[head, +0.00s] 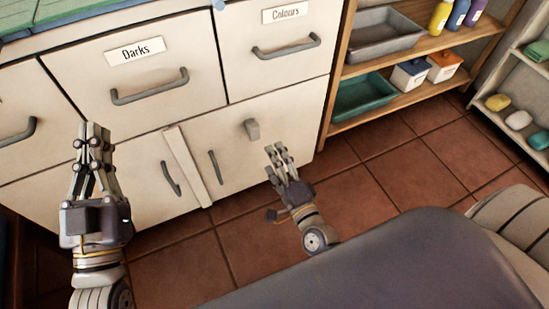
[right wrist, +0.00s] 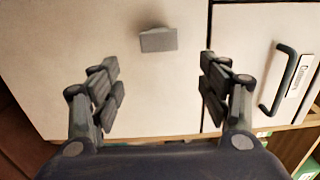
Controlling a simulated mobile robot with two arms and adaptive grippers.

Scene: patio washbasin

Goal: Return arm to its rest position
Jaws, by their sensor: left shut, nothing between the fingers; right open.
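My left gripper (head: 94,140) is at the left of the head view, in front of the cream cabinet. It points up, its fingers are closed together and it holds nothing. My right gripper (head: 276,152) is near the middle of the head view, over the tiled floor and in front of the cabinet's lower doors. In the right wrist view its fingers (right wrist: 160,85) are wide apart with nothing between them. Beyond them is a small grey block-shaped fitting (right wrist: 158,39) on the cabinet front; it also shows in the head view (head: 252,130). The right gripper appears apart from it.
The cream cabinet (head: 85,75) has grey handles and drawers labelled Darks (head: 136,51) and Colours (head: 285,12). A wooden shelf (head: 395,103) at right holds a grey tray (head: 385,40), a teal tray (head: 362,98), bottles and boxes. The tiled floor (head: 405,160) is open.

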